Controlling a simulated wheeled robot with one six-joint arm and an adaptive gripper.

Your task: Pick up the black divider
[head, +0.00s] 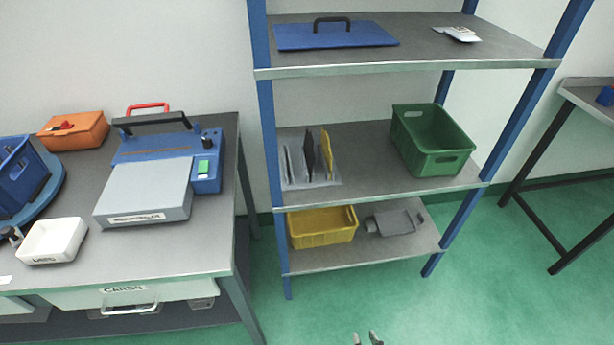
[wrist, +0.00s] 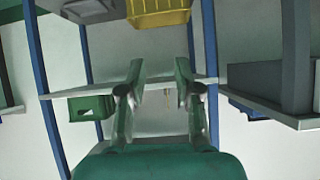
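The black divider (head: 309,154) stands upright in a grey slotted rack (head: 334,182) on the middle shelf. A yellow divider (head: 327,153) stands to its right, and grey dividers (head: 289,164) stand to its left. My gripper (head: 366,338) shows only as two fingertips at the bottom edge of the head view, well below and in front of the shelf. In the wrist view my gripper (wrist: 158,78) is open, with nothing visible between its fingers. I cannot make out the black divider in the wrist view.
A green crate (head: 432,160) stands right of the rack. A yellow crate (head: 322,239) and a grey part (head: 394,222) are on the lower shelf. The upper shelf (head: 420,66) overhangs the rack. Blue posts (head: 274,150) frame the shelves. A table (head: 215,250) stands at left.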

